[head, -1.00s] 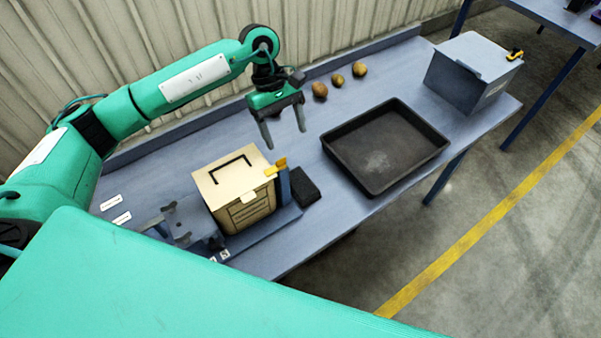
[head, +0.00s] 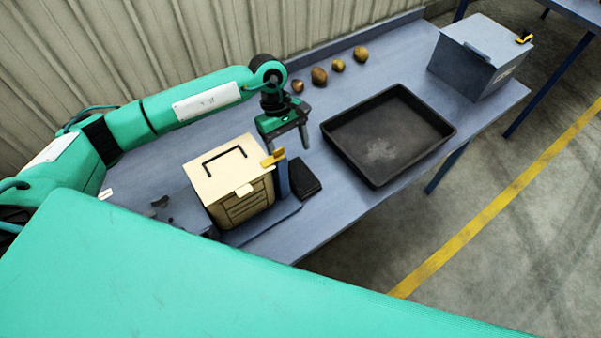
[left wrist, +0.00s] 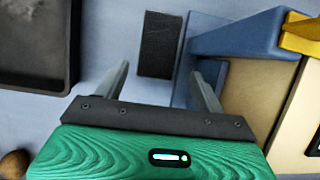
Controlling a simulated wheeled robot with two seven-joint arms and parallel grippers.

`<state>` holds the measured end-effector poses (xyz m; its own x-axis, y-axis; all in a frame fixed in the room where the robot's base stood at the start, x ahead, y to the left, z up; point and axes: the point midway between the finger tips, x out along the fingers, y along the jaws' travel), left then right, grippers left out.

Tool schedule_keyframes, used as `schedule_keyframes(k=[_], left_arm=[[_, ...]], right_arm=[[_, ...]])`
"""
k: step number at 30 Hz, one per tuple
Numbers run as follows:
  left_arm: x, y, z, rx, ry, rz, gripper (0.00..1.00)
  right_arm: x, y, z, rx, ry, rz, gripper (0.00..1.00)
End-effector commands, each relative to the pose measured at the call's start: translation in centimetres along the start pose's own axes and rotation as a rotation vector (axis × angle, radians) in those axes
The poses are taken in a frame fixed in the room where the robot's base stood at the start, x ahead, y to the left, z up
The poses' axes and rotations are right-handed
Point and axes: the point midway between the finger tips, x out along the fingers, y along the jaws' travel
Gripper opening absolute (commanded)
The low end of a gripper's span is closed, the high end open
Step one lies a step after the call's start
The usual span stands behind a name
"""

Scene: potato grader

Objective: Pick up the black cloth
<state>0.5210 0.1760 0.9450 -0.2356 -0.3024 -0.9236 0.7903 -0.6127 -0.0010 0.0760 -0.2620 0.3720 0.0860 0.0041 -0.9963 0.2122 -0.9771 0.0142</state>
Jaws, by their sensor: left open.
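The black cloth (head: 303,177) is a small dark rectangular pad lying on the blue-grey table, beside the blue post at the right side of the beige box. In the left wrist view the cloth (left wrist: 157,44) lies flat ahead of the fingertips, roughly midway between them and apart from them. My left gripper (head: 287,146) is open and empty, above the table behind the cloth, with its fingers pointing down. Its two fingers also show in the left wrist view (left wrist: 160,80). My right gripper is in neither view.
A black tray (head: 448,133) lies to the right. Several potatoes (head: 319,76) lie along the back. A grey lidded bin (head: 462,75) stands at the far right.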

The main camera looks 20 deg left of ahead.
Motion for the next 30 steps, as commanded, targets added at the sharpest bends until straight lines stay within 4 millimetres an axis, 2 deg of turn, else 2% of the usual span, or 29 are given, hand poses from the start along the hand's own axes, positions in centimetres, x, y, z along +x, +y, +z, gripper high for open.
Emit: schedule_keyframes(k=[8,12,17,25,26,30], left_arm=[[1.8,0.1,0.0,0.0,-0.001,-0.001,0.7],[3.6,0.3,-0.1,0.0,-0.002,-0.002,0.7],[5.6,0.3,-0.2,0.0,-0.001,0.0,0.7],[6.1,0.3,-0.3,0.001,0.0,0.0,0.7],[6.1,0.3,-0.3,0.001,0.0,0.0,0.66],[6.0,0.3,-0.3,0.001,0.0,0.001,0.39]], right_arm=[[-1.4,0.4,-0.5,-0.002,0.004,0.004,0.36],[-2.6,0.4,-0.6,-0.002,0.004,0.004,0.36],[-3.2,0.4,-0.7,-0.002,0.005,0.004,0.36],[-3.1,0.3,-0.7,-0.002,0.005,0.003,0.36],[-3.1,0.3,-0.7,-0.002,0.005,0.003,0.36],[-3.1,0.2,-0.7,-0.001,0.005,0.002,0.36]])
